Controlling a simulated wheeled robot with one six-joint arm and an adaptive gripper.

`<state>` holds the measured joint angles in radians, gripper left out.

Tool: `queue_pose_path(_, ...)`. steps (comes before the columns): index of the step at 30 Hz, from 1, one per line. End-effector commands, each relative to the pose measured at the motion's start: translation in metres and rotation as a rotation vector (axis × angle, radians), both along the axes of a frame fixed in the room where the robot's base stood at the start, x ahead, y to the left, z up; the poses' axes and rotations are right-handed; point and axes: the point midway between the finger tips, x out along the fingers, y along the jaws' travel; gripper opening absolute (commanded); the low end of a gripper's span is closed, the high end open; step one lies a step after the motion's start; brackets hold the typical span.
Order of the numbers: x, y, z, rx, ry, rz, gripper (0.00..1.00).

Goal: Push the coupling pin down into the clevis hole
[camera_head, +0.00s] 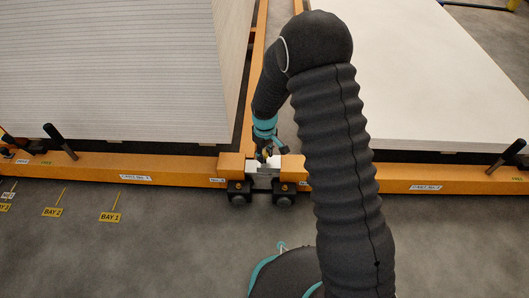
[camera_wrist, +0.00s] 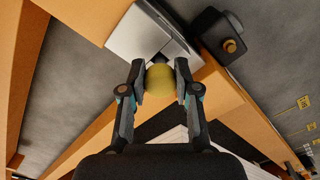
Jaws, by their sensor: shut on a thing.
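The coupling pin shows as a yellow-green rounded head (camera_wrist: 160,84) between my fingertips in the wrist view. My gripper (camera_wrist: 161,75) is shut on this head, with one finger on each side. The grey metal clevis (camera_wrist: 140,34) lies just beyond the pin head. It also shows in the head view as a small pale block (camera_head: 263,168) between the two orange frames, below my gripper (camera_head: 267,154). The pin's shaft and the clevis hole are hidden, so I cannot tell how deep the pin sits.
An orange cart frame with stacked pale boards (camera_head: 120,60) stands at left. Another with a pale board stack (camera_head: 430,75) stands at right. Dark upright handles (camera_head: 60,142) and (camera_head: 507,155) stick up from the frames. The grey floor in front has yellow bay signs (camera_head: 109,217).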

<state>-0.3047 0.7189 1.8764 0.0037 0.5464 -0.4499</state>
Motion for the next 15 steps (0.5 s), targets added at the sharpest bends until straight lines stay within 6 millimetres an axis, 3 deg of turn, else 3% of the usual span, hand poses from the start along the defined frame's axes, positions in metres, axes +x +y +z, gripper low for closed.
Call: queue_pose_path(15, 0.0, 0.0, -0.018, 0.0, 0.0, 0.0, 0.0)
